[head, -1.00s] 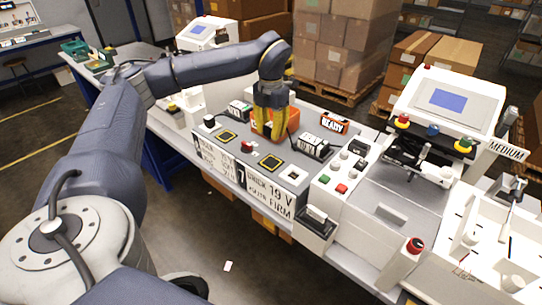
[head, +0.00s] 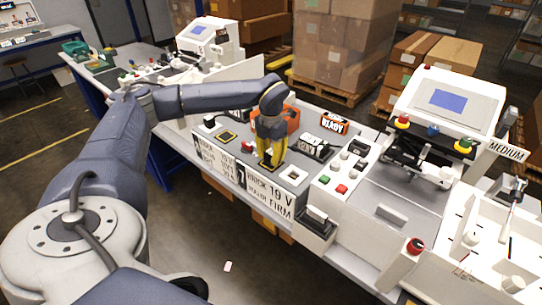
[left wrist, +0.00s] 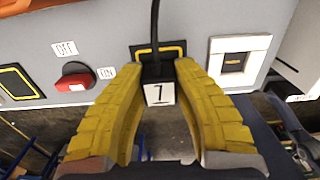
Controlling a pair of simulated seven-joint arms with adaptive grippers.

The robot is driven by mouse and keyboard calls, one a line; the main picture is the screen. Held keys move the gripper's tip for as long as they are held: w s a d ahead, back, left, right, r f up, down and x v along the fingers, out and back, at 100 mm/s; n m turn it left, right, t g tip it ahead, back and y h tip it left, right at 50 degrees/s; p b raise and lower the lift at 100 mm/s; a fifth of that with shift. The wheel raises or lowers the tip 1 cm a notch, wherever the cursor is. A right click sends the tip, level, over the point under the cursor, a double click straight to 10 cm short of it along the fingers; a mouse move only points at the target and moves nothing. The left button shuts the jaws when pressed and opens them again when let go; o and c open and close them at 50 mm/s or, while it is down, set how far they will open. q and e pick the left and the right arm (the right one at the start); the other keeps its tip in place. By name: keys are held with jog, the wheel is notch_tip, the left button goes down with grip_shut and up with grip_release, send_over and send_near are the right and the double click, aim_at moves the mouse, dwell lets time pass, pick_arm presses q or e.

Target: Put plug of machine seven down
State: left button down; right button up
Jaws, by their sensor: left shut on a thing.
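The plug of machine seven (left wrist: 158,82) is a black block with a white label marked 7 and a black cable rising from it in the left wrist view. My left gripper (left wrist: 159,75) is shut on it, with a yellow finger on each side. The plug is in front of a yellow-edged black square (left wrist: 177,48) on the grey panel; I cannot tell whether it touches the square. In the head view my left gripper (head: 269,164) points down at the front square of the panel, and its fingers hide the plug.
A red switch (left wrist: 75,76) between OFF and ON labels is left of the plug. A white-framed socket (left wrist: 234,62) is to the right. In the head view an orange block (head: 292,120) stands just behind the gripper, and another yellow-edged square (head: 227,136) lies to the left.

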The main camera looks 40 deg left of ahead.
aim_at(271, 151)
pick_arm(q)
jog(key=shift+f, duration=0.1)
jog(key=c, duration=1.1)
grip_release()
jog(key=shift+c, duration=0.2)
notch_tip(271, 151, up, 12)
